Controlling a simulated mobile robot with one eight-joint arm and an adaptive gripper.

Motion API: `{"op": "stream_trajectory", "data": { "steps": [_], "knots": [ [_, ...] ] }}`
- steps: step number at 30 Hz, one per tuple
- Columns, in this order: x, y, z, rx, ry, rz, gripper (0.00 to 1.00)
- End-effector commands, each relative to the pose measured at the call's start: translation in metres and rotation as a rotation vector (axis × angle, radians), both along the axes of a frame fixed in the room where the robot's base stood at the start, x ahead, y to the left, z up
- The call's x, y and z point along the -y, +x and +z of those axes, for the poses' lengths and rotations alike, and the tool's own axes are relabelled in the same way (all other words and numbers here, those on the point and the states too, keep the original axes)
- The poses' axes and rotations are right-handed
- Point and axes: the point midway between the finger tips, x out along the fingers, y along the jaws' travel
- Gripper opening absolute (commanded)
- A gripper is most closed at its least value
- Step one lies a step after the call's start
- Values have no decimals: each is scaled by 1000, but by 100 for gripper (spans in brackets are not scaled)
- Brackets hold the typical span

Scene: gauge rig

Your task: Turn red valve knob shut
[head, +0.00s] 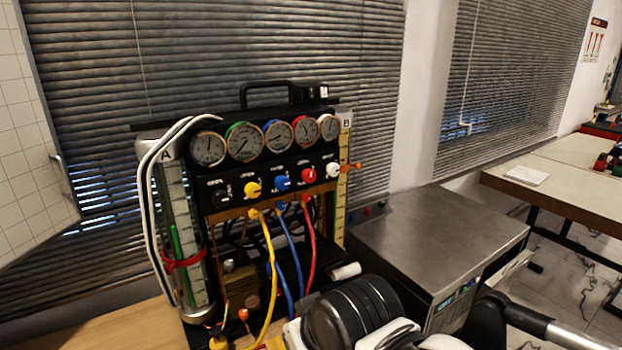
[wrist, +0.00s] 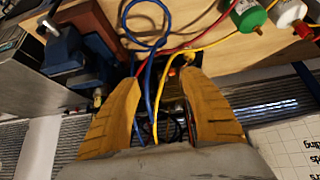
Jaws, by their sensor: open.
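The red valve knob (head: 309,175) is on the front of the black gauge panel (head: 268,175) in the head view. It sits between the blue knob (head: 282,183) and the white knob (head: 332,169), with a red hose (head: 309,240) hanging below. My gripper (wrist: 161,78) is open in the wrist view, its two orange-brown fingers apart. Blue, yellow and red hoses (wrist: 150,85) show in and beyond the gap, and nothing is clearly held. The red knob cannot be made out in the wrist view. My fingers do not show in the head view; my arm is low in front of the rig.
A yellow knob (head: 253,189) and a black knob (head: 221,197) are left of the blue one. Gauges (head: 279,134) line the top. A clear cylinder (head: 180,235) stands left. A metal cabinet (head: 440,235) is right. Bottles (wrist: 248,14) lie at the wrist view's upper right.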

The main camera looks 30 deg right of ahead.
Motion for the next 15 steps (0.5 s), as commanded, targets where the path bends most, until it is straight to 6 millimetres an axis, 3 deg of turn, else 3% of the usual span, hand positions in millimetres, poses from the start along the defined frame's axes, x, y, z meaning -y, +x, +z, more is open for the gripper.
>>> {"op": "stream_trajectory", "data": {
  "steps": [5, 8, 11, 15],
  "knots": [
    [-2, 6, 3, 7, 24, 2, 52],
    [-5, 27, 12, 39, 101, 12, 52],
    [-3, 63, 31, 125, 221, 21, 52],
    [29, 121, 73, 345, 373, 1, 52]
  ]
}}
